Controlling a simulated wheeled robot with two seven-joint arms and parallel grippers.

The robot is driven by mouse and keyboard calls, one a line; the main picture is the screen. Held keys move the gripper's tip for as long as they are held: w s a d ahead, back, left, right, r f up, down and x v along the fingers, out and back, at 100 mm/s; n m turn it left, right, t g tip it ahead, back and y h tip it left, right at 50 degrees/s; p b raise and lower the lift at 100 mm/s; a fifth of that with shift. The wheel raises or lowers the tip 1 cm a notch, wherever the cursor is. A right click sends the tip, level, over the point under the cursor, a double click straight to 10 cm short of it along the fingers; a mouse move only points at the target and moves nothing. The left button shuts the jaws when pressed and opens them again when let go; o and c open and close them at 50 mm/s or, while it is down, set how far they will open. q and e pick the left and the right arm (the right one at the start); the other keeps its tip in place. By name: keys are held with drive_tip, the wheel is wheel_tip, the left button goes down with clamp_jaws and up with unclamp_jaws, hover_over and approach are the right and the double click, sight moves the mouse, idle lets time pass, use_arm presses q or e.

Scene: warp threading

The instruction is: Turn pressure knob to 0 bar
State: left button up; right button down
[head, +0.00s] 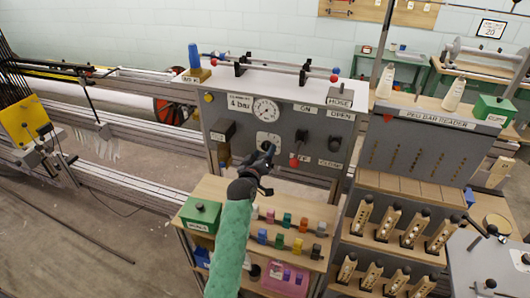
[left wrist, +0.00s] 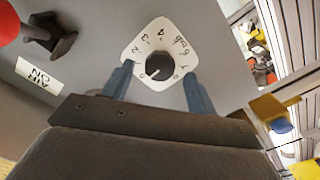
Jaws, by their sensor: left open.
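The pressure knob (left wrist: 159,66) is a round black knob on a white dial plate (left wrist: 160,37). In the left wrist view the plate's markings appear upside down. A small light mark shows on the knob's lower left. My left gripper (left wrist: 158,74) is open, with one blue-grey finger on each side of the knob; I cannot tell whether they touch it. In the head view my left gripper (head: 267,160) is in front of the dial plate (head: 268,138) and hides much of the knob. Above is a round gauge (head: 266,110), beside a "4 bar" label (head: 240,102). My right gripper is not seen.
A red-ended valve handle (head: 298,160) and an ON/OFF label (left wrist: 39,75) are right of the knob in the head view. A hose valve (head: 335,143) is further right. Below, a wooden shelf (head: 215,188) holds a green box (head: 200,215) and several coloured pieces.

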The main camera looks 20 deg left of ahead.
use_arm(q)
drive_tip(key=shift+s+a+b, duration=0.15)
drive_tip(key=shift+s+b, duration=0.6)
drive_tip(key=shift+s, duration=1.95)
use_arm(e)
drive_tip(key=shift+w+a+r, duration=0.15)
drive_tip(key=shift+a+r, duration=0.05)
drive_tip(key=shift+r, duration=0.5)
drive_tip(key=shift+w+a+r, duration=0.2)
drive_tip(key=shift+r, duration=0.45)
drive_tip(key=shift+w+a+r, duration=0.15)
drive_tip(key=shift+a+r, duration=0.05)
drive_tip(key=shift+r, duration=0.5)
